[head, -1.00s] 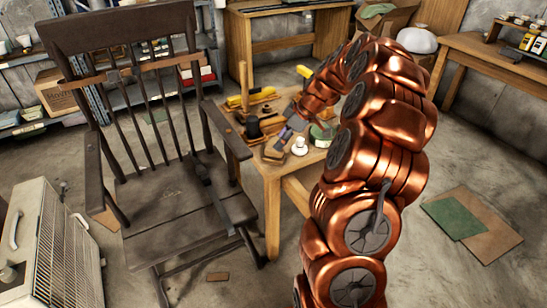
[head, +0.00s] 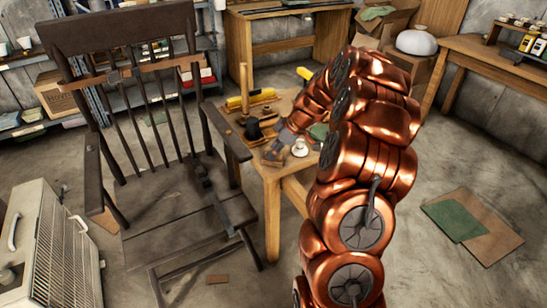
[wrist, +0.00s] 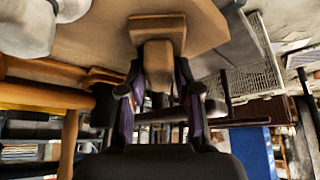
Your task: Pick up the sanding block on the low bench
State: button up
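The sanding block (wrist: 158,27) appears in the wrist view as a tan, wooden-looking block with a narrower part towards me. It rests on the low bench top (wrist: 222,32). My gripper (wrist: 158,72) has its two dark fingers apart, one on each side of that narrower part, with thin gaps visible. In the head view, the block (head: 274,154) is a small brown shape near the front edge of the low bench (head: 272,176). My gripper (head: 284,141) is just above and beside it, small and partly hidden by my arm.
A white knob-shaped thing (head: 299,147) stands right of the block. Yellow-handled tools (head: 250,99) and a dark object (head: 254,129) lie behind it. A dark wooden chair (head: 180,215) stands close on the left.

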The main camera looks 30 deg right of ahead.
aim_at(268, 149)
grip_shut()
jog(key=shift+s+r, duration=0.1)
jog(key=shift+r, duration=1.75)
jog(key=s+a+r, duration=0.1)
jog(key=s, duration=1.4)
jog(key=shift+s+a+r+p, duration=0.15)
jog(key=shift+s+p, duration=0.25)
jog(key=shift+c, duration=0.7)
grip_release()
grip_shut()
